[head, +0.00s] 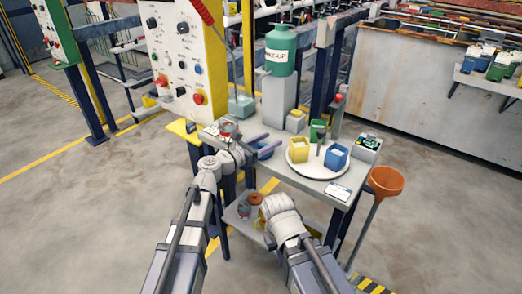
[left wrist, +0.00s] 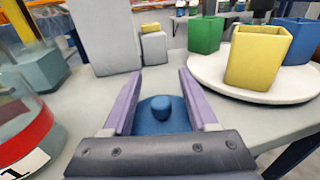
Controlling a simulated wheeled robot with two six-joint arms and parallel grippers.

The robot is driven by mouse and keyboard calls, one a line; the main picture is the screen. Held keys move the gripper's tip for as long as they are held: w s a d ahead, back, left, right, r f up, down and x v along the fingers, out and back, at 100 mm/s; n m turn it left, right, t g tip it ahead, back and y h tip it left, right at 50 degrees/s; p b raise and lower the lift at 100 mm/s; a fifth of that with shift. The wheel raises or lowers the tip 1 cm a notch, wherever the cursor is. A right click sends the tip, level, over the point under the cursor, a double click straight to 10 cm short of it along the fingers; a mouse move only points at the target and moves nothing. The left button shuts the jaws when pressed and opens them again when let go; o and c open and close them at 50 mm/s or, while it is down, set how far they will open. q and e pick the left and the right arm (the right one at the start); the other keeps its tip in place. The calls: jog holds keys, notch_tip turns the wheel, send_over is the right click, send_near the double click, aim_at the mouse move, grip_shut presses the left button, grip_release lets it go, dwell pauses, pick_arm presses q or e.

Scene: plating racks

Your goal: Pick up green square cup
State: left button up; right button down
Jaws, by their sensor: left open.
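A yellow cup (head: 299,151) and a blue cup (head: 336,158) stand on the plate. A green tank (head: 281,52) on a grey block stands behind. A glass jar with a red band (left wrist: 25,115) is close left of my left gripper. An orange funnel (head: 386,180) stands right of the table.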

pick_arm(q)
grip_shut()
dwell(0.3)
jog(key=shift+r, duration=0.1)
dwell(0.4)
notch_tip(320, 180, up, 10)
jog(key=p, duration=1)
